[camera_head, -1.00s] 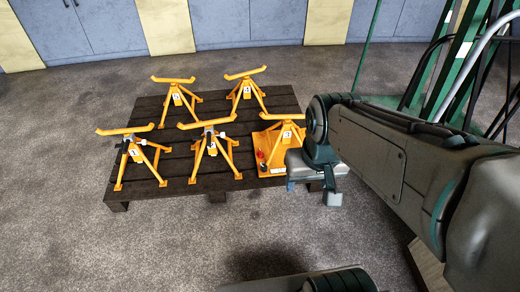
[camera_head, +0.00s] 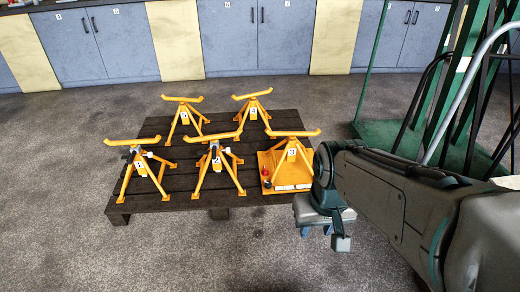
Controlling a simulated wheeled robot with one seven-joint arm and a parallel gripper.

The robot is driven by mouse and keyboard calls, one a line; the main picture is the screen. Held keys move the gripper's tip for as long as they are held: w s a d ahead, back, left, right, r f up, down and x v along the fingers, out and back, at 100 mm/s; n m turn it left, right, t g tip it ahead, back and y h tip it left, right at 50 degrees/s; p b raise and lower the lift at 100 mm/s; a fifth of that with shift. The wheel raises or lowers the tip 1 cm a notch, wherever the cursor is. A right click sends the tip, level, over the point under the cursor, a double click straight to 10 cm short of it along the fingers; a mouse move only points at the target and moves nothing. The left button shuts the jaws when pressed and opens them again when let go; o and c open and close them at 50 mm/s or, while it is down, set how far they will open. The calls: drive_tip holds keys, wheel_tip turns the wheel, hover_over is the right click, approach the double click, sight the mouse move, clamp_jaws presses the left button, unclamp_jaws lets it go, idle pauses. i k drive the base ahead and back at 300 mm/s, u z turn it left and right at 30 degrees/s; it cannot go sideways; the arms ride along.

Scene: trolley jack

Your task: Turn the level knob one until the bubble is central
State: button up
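Several orange jack stands stand on a dark slatted pallet (camera_head: 225,115). The front right stand (camera_head: 292,152) sits on an orange base plate (camera_head: 272,160) with a small red part (camera_head: 266,172) at its left and pale strips along its front edge. The number tags are too small to read surely. No bubble can be made out, and I cannot tell which part is level knob one. My gripper (camera_head: 323,236) hangs to the right of the base plate, near the pallet's front right corner. Its two fingers are apart with nothing seen between them.
A green frame (camera_head: 395,136) with a grey curved rail stands at the right, behind my arm. Grey numbered cabinets (camera_head: 258,36) line the back wall. The grey floor (camera_head: 150,245) in front of the pallet is clear.

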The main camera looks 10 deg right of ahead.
sight(268, 185)
drive_tip(key=i, duration=1.4)
drive_tip(key=u, duration=0.5)
